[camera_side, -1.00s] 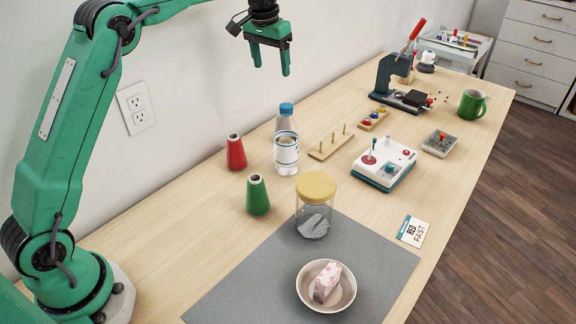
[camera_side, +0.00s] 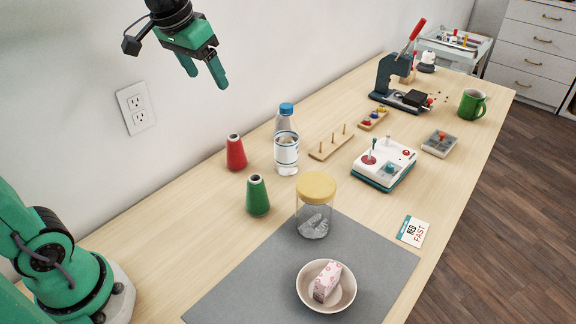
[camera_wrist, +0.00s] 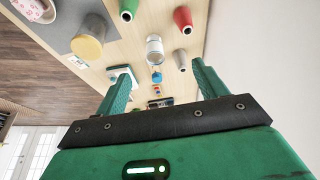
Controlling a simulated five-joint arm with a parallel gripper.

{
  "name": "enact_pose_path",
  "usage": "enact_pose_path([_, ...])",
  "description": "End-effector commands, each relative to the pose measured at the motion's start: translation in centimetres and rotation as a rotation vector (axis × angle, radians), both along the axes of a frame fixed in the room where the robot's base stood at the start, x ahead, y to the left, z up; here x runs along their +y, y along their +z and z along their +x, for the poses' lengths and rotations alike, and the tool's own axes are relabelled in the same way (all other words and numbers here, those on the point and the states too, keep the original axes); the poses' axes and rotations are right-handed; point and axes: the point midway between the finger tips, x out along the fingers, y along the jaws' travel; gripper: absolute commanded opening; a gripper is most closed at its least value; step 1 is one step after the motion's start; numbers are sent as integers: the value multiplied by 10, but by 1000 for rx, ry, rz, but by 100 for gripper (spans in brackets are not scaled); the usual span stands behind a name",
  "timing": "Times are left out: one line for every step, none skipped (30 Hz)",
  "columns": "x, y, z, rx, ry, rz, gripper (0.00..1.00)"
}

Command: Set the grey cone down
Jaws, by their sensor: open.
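A red cone (camera_side: 236,152) and a green cone (camera_side: 258,195) stand upright on the wooden table. They also show in the wrist view, red (camera_wrist: 183,18) and green (camera_wrist: 127,9). My gripper (camera_side: 206,78) is high above the table near the wall, at the upper left of the side view. It is open and empty.
A grey mat (camera_side: 250,275) carries a bowl (camera_side: 346,296) with a pink patterned block and a yellow-lidded jar (camera_side: 317,188). A peg rack (camera_side: 325,151), a white control box (camera_side: 397,160) and a press stand farther back.

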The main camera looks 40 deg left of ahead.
Motion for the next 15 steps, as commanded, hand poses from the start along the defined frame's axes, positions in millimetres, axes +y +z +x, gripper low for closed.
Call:
enact_pose_path([-1, -2, -14, -12, -2, 0, 71])
enact_pose_path([-2, -4, -22, -18, -3, 0, 71])
enact_pose_path([-3, -7, -31, -27, -5, 0, 71])
enact_pose_path([-4, -10, -39, -33, -5, 1, 71])
enact_pose_path([-4, -12, -46, -39, -7, 0, 71])
enact_pose_path([-5, -16, -55, -48, -8, 0, 71])
enact_pose_path([-6, -19, -62, -54, -8, 0, 71])
enact_pose_path([-6, -23, -69, -59, -9, -1, 71])
enact_pose_path([-7, -27, -78, -68, -10, 0, 71])
enact_pose_path([-7, -31, -85, -74, -12, -1, 71])
enact_pose_path([-8, -35, -92, -79, -13, 0, 71])
enact_pose_path([-8, -41, -100, -88, -14, 0, 71])
enact_pose_path([-9, -45, -107, -94, -15, -1, 71])
enact_pose_path([-9, -49, -112, -99, -15, -1, 71])
enact_pose_path([-10, -54, -120, -105, -17, -1, 71])
